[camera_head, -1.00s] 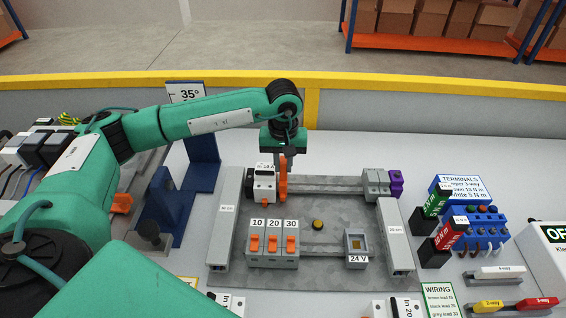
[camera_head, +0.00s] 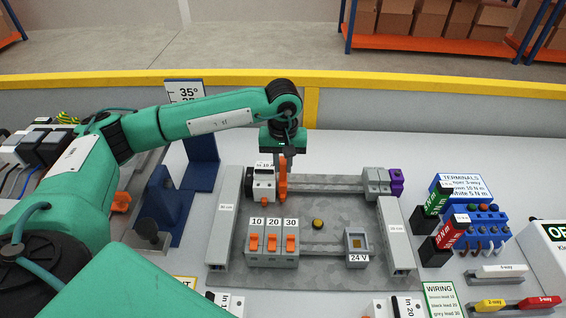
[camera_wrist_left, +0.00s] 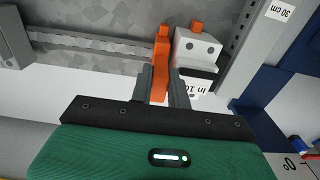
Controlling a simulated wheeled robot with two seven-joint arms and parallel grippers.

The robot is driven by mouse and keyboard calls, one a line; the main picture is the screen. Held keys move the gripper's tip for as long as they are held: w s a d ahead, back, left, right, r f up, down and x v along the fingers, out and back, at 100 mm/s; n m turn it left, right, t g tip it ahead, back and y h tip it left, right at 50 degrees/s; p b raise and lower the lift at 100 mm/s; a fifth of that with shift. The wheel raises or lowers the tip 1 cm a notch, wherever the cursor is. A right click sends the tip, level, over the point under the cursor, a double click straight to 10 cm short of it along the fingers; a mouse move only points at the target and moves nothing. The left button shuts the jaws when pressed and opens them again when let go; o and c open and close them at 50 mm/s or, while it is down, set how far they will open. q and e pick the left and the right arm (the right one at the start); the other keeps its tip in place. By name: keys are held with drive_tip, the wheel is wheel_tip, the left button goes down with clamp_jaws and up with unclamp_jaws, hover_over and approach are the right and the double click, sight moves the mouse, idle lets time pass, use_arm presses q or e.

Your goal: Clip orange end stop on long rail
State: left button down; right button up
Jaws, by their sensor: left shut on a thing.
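The orange end stop (camera_head: 282,187) is upright at the left part of the long rail (camera_head: 325,184), just right of a white breaker (camera_head: 263,184). My left gripper (camera_head: 284,158) points down from above and is shut on the end stop's upper part. In the left wrist view the gripper (camera_wrist_left: 159,88) has its fingers on both sides of the orange end stop (camera_wrist_left: 161,50), close beside the white breaker (camera_wrist_left: 196,52). Whether the end stop's foot is seated on the rail cannot be told. My right gripper is not in view.
Grey terminals and a purple block (camera_head: 396,182) sit at the rail's right end. Grey ducts (camera_head: 229,215) flank the plate. Breakers marked 10, 20, 30 (camera_head: 272,252) and a 24 V block (camera_head: 356,247) are on the lower rail. The long rail's middle is free.

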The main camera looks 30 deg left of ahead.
use_arm(q)
drive_tip(key=c, duration=1.3)
unclamp_jaws()
drive_tip(key=shift+f, duration=0.1)
drive_tip(key=shift+o, duration=0.2)
wheel_tip(320, 180, up, 14)
drive_tip(key=b, duration=0.3)
drive_tip(key=shift+f, duration=0.1)
